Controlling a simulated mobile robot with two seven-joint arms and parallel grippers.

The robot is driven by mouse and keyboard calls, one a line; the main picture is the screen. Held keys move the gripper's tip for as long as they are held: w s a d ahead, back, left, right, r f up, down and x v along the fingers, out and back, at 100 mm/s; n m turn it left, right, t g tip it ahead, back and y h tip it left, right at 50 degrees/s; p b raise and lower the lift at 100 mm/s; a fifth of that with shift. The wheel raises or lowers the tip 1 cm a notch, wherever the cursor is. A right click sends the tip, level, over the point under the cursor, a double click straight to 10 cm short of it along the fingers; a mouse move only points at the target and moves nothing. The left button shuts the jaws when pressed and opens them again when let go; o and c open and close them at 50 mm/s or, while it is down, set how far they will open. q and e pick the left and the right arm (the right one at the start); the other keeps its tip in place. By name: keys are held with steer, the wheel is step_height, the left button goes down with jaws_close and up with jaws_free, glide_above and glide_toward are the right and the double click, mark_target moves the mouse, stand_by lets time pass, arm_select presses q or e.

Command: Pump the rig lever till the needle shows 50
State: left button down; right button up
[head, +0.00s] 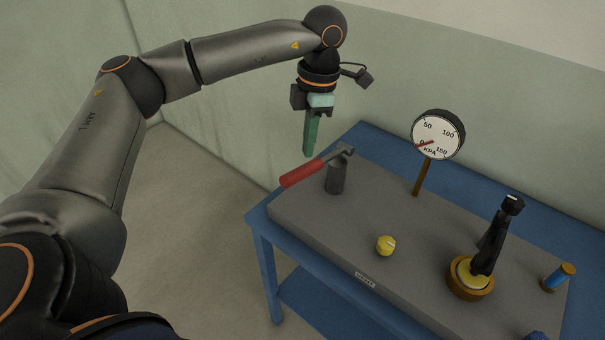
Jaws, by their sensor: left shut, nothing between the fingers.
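The rig lever has a red handle (301,173) that slopes down to the left from its top joint on a dark grey post (336,178). My right gripper is not in view.
A grey slab (400,235) on a blue table (263,235) carries the rig. A yellow knob (385,245) sits in front. A black upright handle (492,238) rises from a brown-ringed yellow base. Floor left of the table is clear.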

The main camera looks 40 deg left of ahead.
mark_target(305, 167)
arm_select(q)
step_height(305, 167, down, 4)
steer(key=b, duration=0.2)
steer(key=shift+s+a+f+b, duration=0.1)
steer(key=shift+a+b, duration=0.05)
steer(key=shift+b, duration=0.15)
